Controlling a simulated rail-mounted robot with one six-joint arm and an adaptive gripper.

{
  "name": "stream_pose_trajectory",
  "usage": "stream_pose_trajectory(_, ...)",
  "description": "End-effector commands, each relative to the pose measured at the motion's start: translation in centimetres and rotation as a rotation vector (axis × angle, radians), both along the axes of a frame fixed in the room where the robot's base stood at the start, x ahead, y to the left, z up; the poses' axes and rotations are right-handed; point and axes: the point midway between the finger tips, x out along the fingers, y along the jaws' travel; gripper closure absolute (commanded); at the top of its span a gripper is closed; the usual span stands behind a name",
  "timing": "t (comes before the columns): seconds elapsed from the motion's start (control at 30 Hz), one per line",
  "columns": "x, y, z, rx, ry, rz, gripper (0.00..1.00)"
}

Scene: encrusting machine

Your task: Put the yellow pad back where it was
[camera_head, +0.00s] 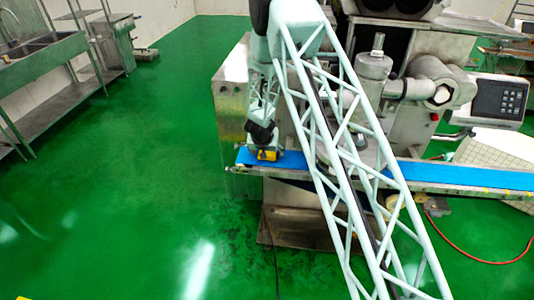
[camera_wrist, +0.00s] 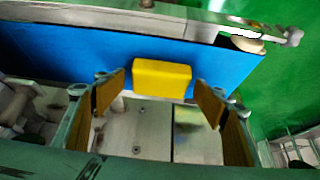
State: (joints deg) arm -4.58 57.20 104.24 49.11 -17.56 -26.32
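The yellow pad (camera_wrist: 162,80) lies on the blue conveyor belt (camera_wrist: 80,45) in the wrist view, close to the belt's near edge. My gripper (camera_wrist: 161,88) is open, with one brown-padded finger on each side of the pad and a small gap to each. In the head view the pad (camera_head: 267,155) shows at the left end of the blue belt (camera_head: 288,160), just below my gripper (camera_head: 263,145). The fingers are hard to make out there. I cannot tell how far above the belt the fingertips are.
The encrusting machine (camera_head: 373,75) stands behind the belt, partly hidden by my lattice arm. Its control panel (camera_head: 499,99) is at the right. A metal rail (camera_wrist: 120,18) runs along the belt's far edge in the wrist view. Green floor (camera_head: 140,180) is clear at the left.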

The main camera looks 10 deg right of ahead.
Motion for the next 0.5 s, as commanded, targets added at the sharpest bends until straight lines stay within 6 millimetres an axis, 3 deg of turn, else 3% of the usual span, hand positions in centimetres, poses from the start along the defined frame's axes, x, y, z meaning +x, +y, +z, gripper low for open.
stream_pose_trajectory(0.5,-0.12,0.07,0.65,0.000,-0.001,-0.001,0.36)
